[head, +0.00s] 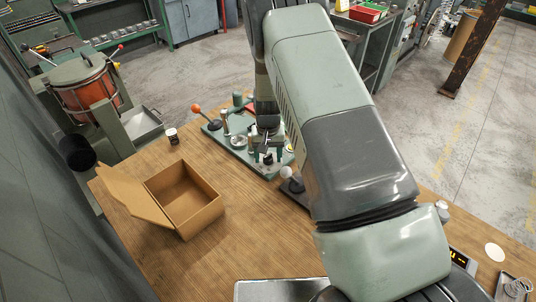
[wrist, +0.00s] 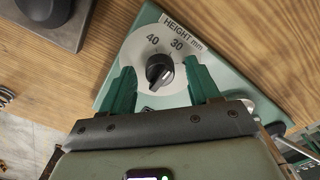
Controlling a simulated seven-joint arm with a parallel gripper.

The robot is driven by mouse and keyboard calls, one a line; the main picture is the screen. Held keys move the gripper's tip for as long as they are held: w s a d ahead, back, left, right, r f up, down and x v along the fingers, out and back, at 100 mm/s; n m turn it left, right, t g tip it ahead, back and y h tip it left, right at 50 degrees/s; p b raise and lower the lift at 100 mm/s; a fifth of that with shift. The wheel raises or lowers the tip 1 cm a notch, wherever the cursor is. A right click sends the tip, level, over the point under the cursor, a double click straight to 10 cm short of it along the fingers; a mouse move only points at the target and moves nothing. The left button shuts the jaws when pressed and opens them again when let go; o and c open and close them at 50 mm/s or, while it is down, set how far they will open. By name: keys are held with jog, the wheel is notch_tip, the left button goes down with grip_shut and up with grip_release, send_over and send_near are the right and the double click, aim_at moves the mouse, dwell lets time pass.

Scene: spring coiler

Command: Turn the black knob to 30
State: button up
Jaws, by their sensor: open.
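The black knob (wrist: 159,72) sits on a round pale dial (wrist: 142,50) in the wrist view. The numbers 40 and 30 show on the dial's far side, beside the label "HEIGHT mm" (wrist: 183,34). A pale mark shows on the knob's near side; I cannot tell which number the knob points to. My gripper (wrist: 159,66) is open, with one green finger on each side of the knob. Gaps show between the fingers and the knob.
An open cardboard box (head: 184,195) stands on the wooden table (head: 195,265), left of the coiler. A small dark cup (head: 172,136) and an orange-tipped lever (head: 197,108) are near the coiler. A dark block (wrist: 52,16) shows upper left in the wrist view.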

jog(key=shift+r, duration=0.1)
notch_tip(320, 180, up, 11)
jog(key=shift+f, duration=0.2)
dwell(0.5)
notch_tip(320, 180, up, 14)
jog(key=f+t, duration=0.1)
send_over(268, 155)
jog(key=s+d, duration=0.2)
jog(key=s, duration=0.1)
jog(key=s+d+r+t, duration=0.1)
jog(key=s+d+r, duration=0.2)
jog(key=s+r, duration=0.65)
jog(key=s+d+r+t, duration=0.1)
jog(key=s+r, duration=0.3)
jog(key=s, duration=0.5)
jog(key=s+d+r+t, duration=0.2)
jog(key=s+d+r, duration=0.1)
jog(key=s, duration=0.7)
jog(key=shift+s+d+r+t, duration=0.15)
jog(key=shift+r+t, duration=0.15)
jog(key=shift+r, duration=0.5)
